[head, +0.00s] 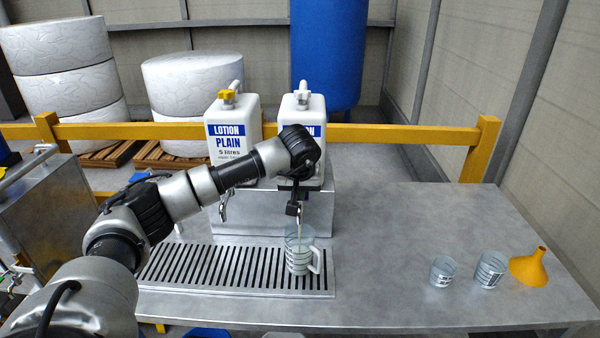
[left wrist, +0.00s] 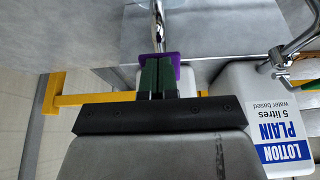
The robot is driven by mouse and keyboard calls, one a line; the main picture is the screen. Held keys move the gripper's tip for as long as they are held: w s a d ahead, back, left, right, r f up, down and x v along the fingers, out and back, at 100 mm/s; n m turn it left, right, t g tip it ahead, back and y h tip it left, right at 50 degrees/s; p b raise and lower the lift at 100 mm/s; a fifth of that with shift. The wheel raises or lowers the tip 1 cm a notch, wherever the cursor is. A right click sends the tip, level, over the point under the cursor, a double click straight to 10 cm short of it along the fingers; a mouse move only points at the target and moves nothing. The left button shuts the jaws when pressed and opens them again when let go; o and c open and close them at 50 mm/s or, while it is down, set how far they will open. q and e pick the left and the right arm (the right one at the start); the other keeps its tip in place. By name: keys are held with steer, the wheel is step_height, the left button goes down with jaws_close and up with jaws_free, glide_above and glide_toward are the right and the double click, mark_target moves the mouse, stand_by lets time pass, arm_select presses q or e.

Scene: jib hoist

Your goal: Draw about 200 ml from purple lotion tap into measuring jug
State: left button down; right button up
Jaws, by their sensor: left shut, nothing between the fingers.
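The clear measuring jug (head: 301,262) stands upright on the slotted drip tray, handle to the right, under the right-hand tap. Something pale shows low in it; I cannot read the level. A thin pale line runs down from the tap spout into the jug's mouth. The purple tap part (left wrist: 174,62) shows in the left wrist view, right at the tips of my left gripper (left wrist: 158,76). Those fingers are shut and empty, against or just before it. In the head view my left gripper (head: 293,208) is above the jug, its arm hiding much of the right-hand container (head: 303,103). My right gripper is out of view.
A plain lotion container (head: 232,125) with its own tap (head: 224,205) stands to the left. The drip tray (head: 180,278) is otherwise clear. Two small measuring cups (head: 443,271) (head: 490,269) and an orange funnel (head: 529,267) stand at the right. The bench between is free.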

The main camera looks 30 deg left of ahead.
arm_select(q)
steer(key=shift+r+p, duration=0.6)
steer(key=shift+r, duration=0.15)
steer(key=shift+r, duration=0.25)
steer(key=v, duration=1.3)
steer(key=shift+r, duration=0.25)
steer(key=shift+d, duration=0.1)
